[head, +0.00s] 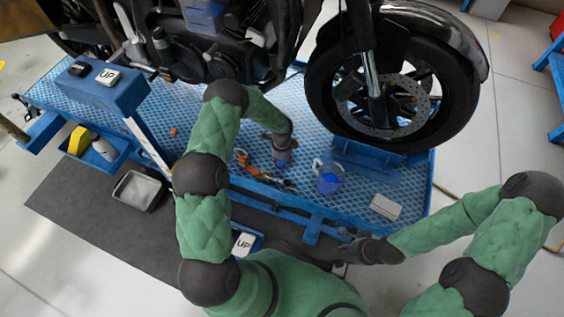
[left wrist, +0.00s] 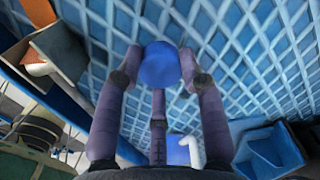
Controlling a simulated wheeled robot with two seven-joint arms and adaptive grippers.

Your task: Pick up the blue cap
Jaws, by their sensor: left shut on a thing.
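The blue cap (left wrist: 160,65) is round and sits between the fingertips of my left gripper (left wrist: 158,82) in the left wrist view, over the blue diamond-patterned platform. My left gripper is shut on it. In the head view my left gripper (head: 282,158) points down above the platform, with a bit of blue at its fingertips. I cannot tell whether the cap touches the platform. My right gripper (head: 350,250) is near the platform's front edge, away from the cap; its fingers are too small and dark to read.
A clear jug with blue contents (head: 328,182) stands right of my left gripper. An orange-handled tool (head: 258,173) lies to its left. A pale block (head: 385,206) lies near the platform's right front. The motorcycle wheel (head: 390,95) stands behind. A tray (head: 138,190) sits on the dark mat.

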